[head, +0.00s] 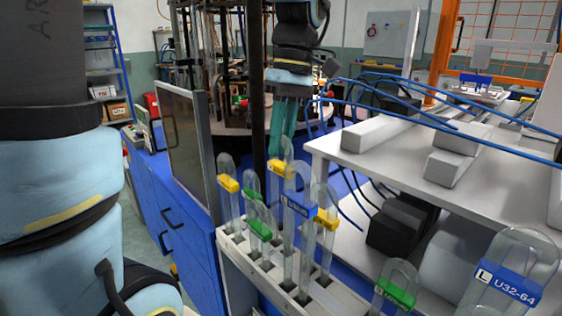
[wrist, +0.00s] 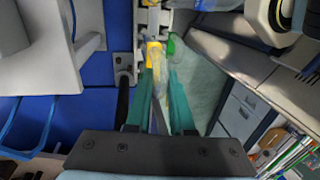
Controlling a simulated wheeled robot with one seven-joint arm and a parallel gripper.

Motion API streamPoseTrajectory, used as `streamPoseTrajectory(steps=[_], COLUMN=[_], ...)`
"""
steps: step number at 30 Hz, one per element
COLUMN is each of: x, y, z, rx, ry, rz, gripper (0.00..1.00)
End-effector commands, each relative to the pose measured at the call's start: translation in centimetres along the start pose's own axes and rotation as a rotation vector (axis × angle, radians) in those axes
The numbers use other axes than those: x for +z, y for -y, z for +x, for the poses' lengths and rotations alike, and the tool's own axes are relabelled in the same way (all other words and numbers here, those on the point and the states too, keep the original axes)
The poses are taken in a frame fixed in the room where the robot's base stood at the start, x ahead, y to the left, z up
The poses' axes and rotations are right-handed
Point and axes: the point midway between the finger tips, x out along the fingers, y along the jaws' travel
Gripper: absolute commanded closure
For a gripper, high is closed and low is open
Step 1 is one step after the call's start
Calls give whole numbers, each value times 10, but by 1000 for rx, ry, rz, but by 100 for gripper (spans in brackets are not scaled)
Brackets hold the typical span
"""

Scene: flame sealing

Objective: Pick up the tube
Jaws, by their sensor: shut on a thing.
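My gripper (head: 283,145) points down in the head view, its green fingers shut on the top of a clear tube with a yellow label (head: 278,167). That tube stands upright at the far end of the pale rack (head: 238,262); its lower part is partly hidden by nearer tubes. In the wrist view, the yellow-labelled tube (wrist: 154,56) shows between the green fingertips (wrist: 159,74). Several other clear tubes stand in the rack, among them one with a yellow label (head: 228,184), one with a green label (head: 259,229) and one with a blue label (head: 297,206).
A grey-white table (head: 345,153) with pale blocks and blue hoses is close on the right. A blue cabinet (head: 185,225) with a framed panel (head: 185,140) stands on the left. Larger labelled tubes (head: 508,283) are at the front right.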

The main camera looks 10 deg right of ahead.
Motion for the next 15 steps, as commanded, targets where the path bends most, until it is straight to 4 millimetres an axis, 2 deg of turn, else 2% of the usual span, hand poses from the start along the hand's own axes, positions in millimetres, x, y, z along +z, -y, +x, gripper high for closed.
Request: streamPoseTrajectory(steps=[9,15], x=[0,0], y=[14,20], z=[-72,-107], rx=[6,3], ry=[-1,0], rz=[0,0], gripper=[100,100])
